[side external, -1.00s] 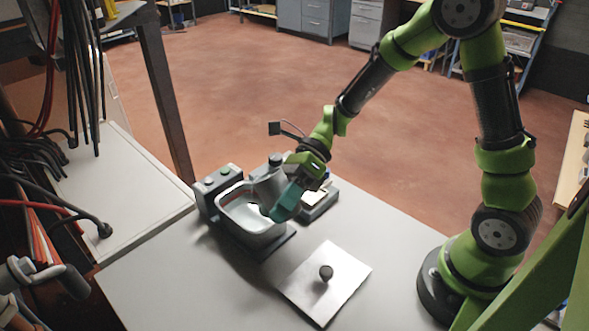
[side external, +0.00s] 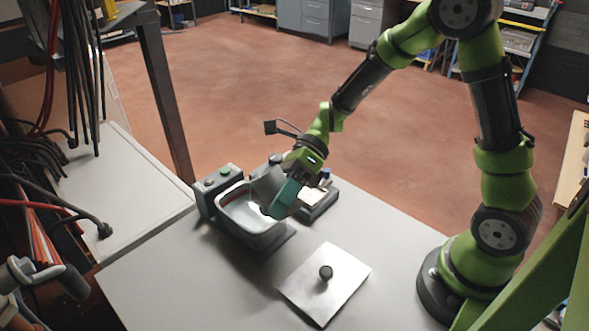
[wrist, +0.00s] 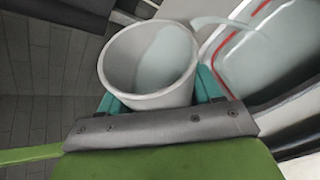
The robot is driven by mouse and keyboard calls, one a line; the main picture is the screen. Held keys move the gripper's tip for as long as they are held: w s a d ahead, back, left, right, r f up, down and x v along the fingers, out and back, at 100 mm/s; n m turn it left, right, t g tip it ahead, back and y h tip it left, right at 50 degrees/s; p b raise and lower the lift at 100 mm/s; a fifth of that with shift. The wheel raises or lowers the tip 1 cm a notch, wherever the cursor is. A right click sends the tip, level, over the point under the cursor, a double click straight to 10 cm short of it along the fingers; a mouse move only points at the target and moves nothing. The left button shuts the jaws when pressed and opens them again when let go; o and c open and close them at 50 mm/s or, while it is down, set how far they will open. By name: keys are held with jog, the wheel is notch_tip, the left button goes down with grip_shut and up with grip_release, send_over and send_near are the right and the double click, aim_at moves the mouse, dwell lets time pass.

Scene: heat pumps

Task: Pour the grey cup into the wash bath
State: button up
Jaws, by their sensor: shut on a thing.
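The grey cup (side external: 266,184) is tilted over the wash bath (side external: 222,216), an open metal basin in a dark housing. My gripper (side external: 284,197) has teal fingers and is shut on the cup, just above the bath's right side. In the wrist view the cup (wrist: 116,68) shows its open mouth with pale liquid inside. A pale curved streak (wrist: 225,22) leaves near its rim toward the bath (wrist: 290,45), which has a red line along its inner wall. The cup's lower side is hidden by the gripper.
A flat metal lid (side external: 345,270) with a dark knob lies on the table in front of the bath. A small dark tray (side external: 318,208) with small items stands behind the gripper. Buttons (side external: 224,171) sit on the bath's left housing. The table's front right is clear.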

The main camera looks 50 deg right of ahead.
jog(key=shift+r, duration=0.1)
jog(key=shift+s+f+m+g, duration=0.15)
jog(key=shift+f+m+g, duration=0.45)
jog(key=shift+m+g, duration=0.5)
dwell(2.4)
jog(key=shift+r+m+g, duration=0.4)
jog(key=shift+m+g, duration=0.1)
dwell(1.3)
